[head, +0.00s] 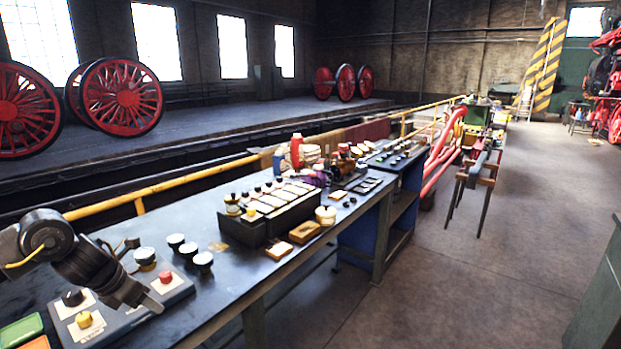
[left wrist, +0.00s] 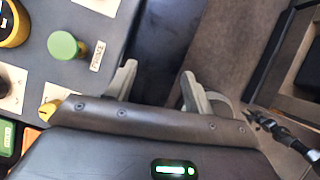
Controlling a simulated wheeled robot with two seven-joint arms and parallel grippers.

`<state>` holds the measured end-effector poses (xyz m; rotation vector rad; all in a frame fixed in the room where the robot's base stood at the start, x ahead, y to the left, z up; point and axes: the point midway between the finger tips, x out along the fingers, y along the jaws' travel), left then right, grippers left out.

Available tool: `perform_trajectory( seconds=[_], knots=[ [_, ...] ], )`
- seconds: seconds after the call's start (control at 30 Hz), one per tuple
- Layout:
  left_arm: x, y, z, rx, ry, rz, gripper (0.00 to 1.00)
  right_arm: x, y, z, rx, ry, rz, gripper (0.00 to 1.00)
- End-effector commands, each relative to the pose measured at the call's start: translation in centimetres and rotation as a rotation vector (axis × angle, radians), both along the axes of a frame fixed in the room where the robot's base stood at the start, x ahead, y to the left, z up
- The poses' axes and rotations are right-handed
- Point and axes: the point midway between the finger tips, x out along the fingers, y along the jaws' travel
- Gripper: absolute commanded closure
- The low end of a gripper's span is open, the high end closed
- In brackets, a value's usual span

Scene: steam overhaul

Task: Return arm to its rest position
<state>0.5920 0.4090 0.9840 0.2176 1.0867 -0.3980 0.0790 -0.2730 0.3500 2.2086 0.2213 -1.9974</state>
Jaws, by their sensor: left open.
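My left arm comes in from the left edge in the head view. Its left gripper (head: 146,299) hangs low over the right part of a grey control panel (head: 125,318) on the near bench. In the left wrist view the two fingers (left wrist: 157,84) stand apart with nothing between them, over the dark bench edge and the floor. The panel carries a red button (head: 165,277), a yellow knob (head: 84,319) and a black knob (head: 73,297). A green knob (left wrist: 63,45) shows beside the fingers in the wrist view. My right gripper is not seen.
The long workbench (head: 230,281) holds several black-and-white gauges (head: 145,256), a dark box with pale tiles (head: 270,215) and wooden blocks (head: 305,232). A yellow rail (head: 170,184) runs behind it.

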Motion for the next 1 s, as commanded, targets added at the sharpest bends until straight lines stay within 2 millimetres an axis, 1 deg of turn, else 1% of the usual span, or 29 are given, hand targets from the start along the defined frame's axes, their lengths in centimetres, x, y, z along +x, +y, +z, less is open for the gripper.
perform_trajectory(
  seconds=[0.03,0.17,0.27,0.33,0.37,0.4,0.47,0.5,0.57,0.6,0.67,0.7,0.77,0.8,0.87,0.9,0.97,1.0],
  knots=[
    [0.1,-1.5,-1.1,-0.016,-0.004,0.004,0.48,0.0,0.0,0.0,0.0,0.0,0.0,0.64],
    [0.7,-5.9,-3.5,-0.086,-0.033,0.042,0.48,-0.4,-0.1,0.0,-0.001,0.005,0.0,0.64],
    [0.6,-10.1,-5.7,-0.171,-0.051,0.094,0.48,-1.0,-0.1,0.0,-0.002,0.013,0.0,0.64],
    [0.2,-13.8,-7.3,-0.262,-0.061,0.151,0.48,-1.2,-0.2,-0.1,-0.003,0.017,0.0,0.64],
    [-0.2,-15.5,-8.1,-0.309,-0.062,0.186,0.48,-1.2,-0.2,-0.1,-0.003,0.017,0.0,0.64],
    [-0.8,-17.9,-9.0,-0.383,-0.06,0.245,0.48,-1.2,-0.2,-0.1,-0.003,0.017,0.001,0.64],
    [-1.9,-21.2,-10.0,-0.506,-0.049,0.352,0.48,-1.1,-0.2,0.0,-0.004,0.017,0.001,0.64],
    [-2.8,-23.0,-10.6,-0.59,-0.035,0.435,0.48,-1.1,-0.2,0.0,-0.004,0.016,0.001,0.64],
    [-4.2,-25.2,-11.2,-0.714,-0.004,0.578,0.48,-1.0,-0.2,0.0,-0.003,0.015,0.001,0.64],
    [-5.2,-26.2,-11.6,-0.797,0.024,0.684,0.48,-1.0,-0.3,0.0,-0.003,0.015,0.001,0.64],
    [-6.8,-27.3,-12.1,-0.914,0.072,0.858,0.48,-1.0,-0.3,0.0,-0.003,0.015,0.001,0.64],
    [-7.9,-27.5,-12.6,-0.988,0.108,0.987,0.48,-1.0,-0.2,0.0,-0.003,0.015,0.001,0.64],
    [-9.8,-27.4,-13.3,-1.09,0.167,1.194,0.48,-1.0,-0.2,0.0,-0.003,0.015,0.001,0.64],
    [-11.1,-27.0,-13.9,-1.15,0.206,1.342,0.48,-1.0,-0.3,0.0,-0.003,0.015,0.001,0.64],
    [-13.4,-25.9,-15.0,-1.223,0.264,1.574,0.48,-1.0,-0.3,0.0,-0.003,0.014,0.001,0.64],
    [-14.9,-25.1,-15.7,-1.261,0.297,1.726,0.48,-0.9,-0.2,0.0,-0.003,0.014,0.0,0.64],
    [-17.2,-23.7,-16.7,-1.298,0.334,1.933,0.48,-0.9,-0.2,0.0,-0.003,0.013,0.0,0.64],
    [-18.6,-22.9,-17.4,-1.312,0.354,2.058,0.48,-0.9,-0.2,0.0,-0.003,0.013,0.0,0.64]
  ],
)
